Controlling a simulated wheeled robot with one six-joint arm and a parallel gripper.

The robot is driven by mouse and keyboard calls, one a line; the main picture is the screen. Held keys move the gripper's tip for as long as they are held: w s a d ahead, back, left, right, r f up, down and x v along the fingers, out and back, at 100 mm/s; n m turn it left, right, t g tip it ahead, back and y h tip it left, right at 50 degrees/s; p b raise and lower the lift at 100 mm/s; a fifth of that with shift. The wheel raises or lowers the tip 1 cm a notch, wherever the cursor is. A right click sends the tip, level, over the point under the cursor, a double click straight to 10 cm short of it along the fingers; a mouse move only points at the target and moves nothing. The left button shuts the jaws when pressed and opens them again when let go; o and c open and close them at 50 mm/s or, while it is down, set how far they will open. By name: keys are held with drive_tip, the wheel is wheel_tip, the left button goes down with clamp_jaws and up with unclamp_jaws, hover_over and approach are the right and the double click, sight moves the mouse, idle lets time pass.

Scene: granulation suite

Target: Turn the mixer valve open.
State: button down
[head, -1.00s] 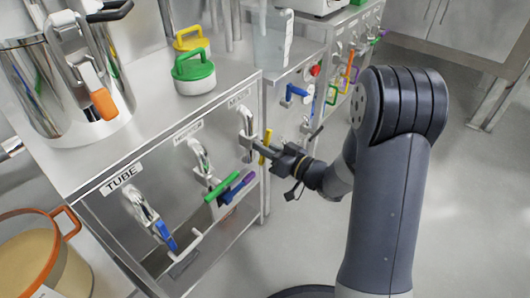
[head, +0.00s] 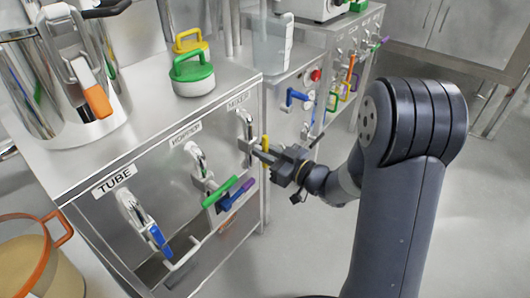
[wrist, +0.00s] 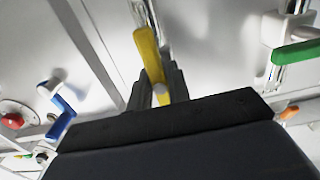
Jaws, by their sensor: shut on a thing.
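The mixer valve (head: 246,132) is on the front of the steel cabinet, under a label (head: 238,101) that seems to read MIXER. Its yellow handle (head: 265,143) sticks out from the valve towards my gripper (head: 268,156). In the wrist view the yellow handle (wrist: 148,52) runs down between the two dark fingers of my gripper (wrist: 158,92). The gripper is shut on the handle. The fingers partly hide the handle's lower part, and the gripper body hides much of the wrist view below it.
To the left are a valve with a green handle (head: 228,191), near a purple one (head: 247,190), and the TUBE valve with a blue handle (head: 157,236). Another blue-handled valve (head: 297,97) and a red button (head: 315,75) are on the cabinet to the right. The floor at right is clear.

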drive_tip(key=c, duration=1.3)
unclamp_jaws()
drive_tip(key=p+v, duration=0.2)
drive_tip(key=v, duration=0.8)
drive_tip(key=shift+s+d+p, duration=0.3)
drive_tip(key=shift+p, duration=0.1)
drive_tip(key=b+x, duration=0.2)
drive_tip(key=x, duration=0.8)
drive_tip(key=shift+w+a+f+b, duration=0.1)
drive_tip(key=shift+w+a+b, duration=0.05)
drive_tip(key=shift+b, duration=0.25)
drive_tip(key=shift+w+a, duration=0.2)
